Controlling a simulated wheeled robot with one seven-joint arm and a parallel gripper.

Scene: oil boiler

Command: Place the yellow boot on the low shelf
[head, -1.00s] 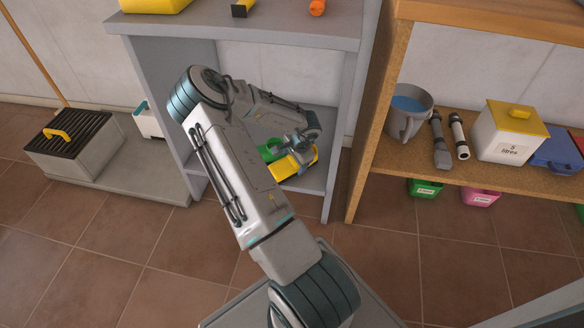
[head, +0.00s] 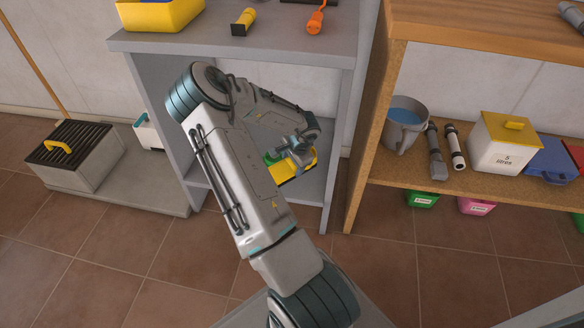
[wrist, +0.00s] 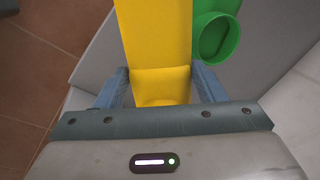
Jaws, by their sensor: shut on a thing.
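The yellow boot (head: 299,170) is at the low shelf (head: 308,188) of the grey unit, partly hidden by my arm in the head view. My gripper (wrist: 160,84) is shut on it: in the wrist view the two blue-grey fingers stand on either side of the boot (wrist: 154,40). I cannot tell whether the boot rests on the shelf board or is just above it.
A green object with an oval opening (wrist: 214,38) is right beside the boot. The unit's grey top (head: 285,42) is above my forearm. A wooden shelf unit (head: 385,165) with a bucket (head: 404,125) stands to the right.

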